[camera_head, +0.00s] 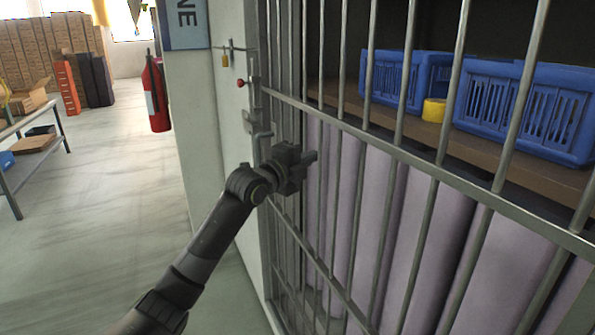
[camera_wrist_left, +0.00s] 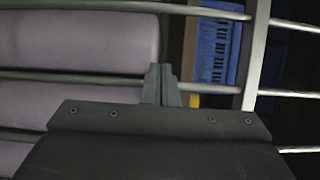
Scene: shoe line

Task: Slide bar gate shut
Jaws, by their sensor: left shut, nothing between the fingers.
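The bar gate (camera_head: 403,153) of grey metal bars fills the right half of the head view. Its left edge stands close along the pale wall post (camera_head: 207,150). A latch with a red knob (camera_head: 241,83) and a metal handle (camera_head: 262,134) sits at that edge. My left gripper (camera_head: 312,157) is shut and empty, at the bars just right of the handle. I cannot tell if it touches a bar. In the left wrist view the shut fingers (camera_wrist_left: 161,85) point at the bars, with a wide cross rail (camera_wrist_left: 256,60) beside them. My right gripper is not in view.
Behind the bars are blue crates (camera_head: 527,108), a yellow roll (camera_head: 434,110) and tall lilac rolls (camera_head: 375,205). A padlock (camera_head: 225,60) hangs on the post. A fire extinguisher (camera_head: 156,95) and a table (camera_head: 30,150) stand left. The floor between is clear.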

